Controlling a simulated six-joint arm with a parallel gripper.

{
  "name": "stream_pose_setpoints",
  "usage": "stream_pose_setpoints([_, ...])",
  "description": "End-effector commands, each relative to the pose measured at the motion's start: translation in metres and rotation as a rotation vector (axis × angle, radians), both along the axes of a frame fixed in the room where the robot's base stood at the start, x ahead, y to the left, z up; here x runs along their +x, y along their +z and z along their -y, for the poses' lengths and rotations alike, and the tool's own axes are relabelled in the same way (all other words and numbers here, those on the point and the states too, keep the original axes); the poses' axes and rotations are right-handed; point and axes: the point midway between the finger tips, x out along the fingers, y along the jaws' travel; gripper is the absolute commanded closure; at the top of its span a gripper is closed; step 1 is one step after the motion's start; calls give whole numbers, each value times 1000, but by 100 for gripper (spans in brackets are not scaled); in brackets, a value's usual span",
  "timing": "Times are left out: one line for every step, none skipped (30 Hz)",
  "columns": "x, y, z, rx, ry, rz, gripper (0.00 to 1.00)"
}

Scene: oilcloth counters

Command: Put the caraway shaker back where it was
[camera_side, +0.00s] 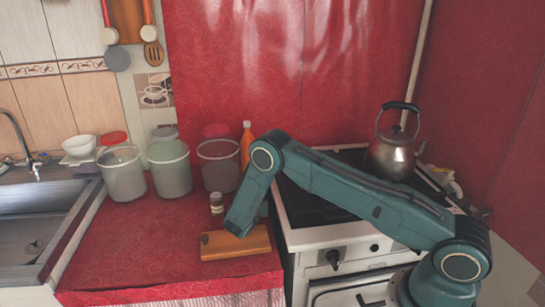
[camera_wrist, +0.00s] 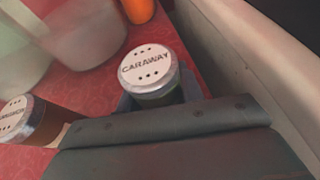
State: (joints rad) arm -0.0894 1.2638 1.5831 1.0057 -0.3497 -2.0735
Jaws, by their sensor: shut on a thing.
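The caraway shaker (camera_wrist: 148,68), with a white lid lettered CARAWAY and a metal rim, is in the middle of the wrist view. My gripper (camera_wrist: 157,92) is shut on it, with dark fingers on both sides of its body. A second shaker (camera_wrist: 15,118), with a brown body and a lid whose label I cannot read fully, stands to the left, apart from it. In the side view a small shaker (camera_side: 216,203) stands just left of my arm. My gripper and the held shaker are hidden behind my arm there. I cannot tell whether the caraway shaker touches the counter.
A wooden board (camera_side: 225,245) lies at the front of the red counter (camera_side: 140,245). Several large tubs (camera_side: 170,170) and an orange bottle (camera_side: 246,140) stand behind. The stove (camera_side: 300,232) with a kettle (camera_side: 392,155) is to the right, the sink (camera_side: 30,225) to the left.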

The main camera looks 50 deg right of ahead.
Motion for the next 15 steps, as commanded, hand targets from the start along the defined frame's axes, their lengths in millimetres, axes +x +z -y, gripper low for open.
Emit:
stream_pose_setpoints([0, 0, 0, -1, 0, 1, 59])
stream_pose_setpoints([0, 0, 0, -1, 0, 1, 53])
stream_pose_setpoints([0, 0, 0, 0, 0, 0, 45])
stream_pose_setpoints([0, 0, 0, 0, 0, 0, 41])
stream_pose_setpoints([0, 0, 0, 0, 0, 0, 41])
stream_pose_setpoints([0, 0, 0, 0, 0, 0, 41])
stream_pose_setpoints([0, 0, 0, 0, 0, 0, 41])
stream_pose_setpoints([0, 0, 0, 0, 0, 0, 41])
stream_pose_setpoints([0, 0, 0, 0, 0, 0, 41])
stream_pose_setpoints([0, 0, 0, 0, 0, 0, 41])
stream_pose_setpoints([0, 0, 0, 0, 0, 0, 41])
stream_pose_setpoints([0, 0, 0, 0, 0, 0, 41])
stream_pose_setpoints([0, 0, 0, 0, 0, 0, 41])
stream_pose_setpoints([0, 0, 0, 0, 0, 0, 41])
stream_pose_setpoints([0, 1, 0, 0, 0, 0, 41])
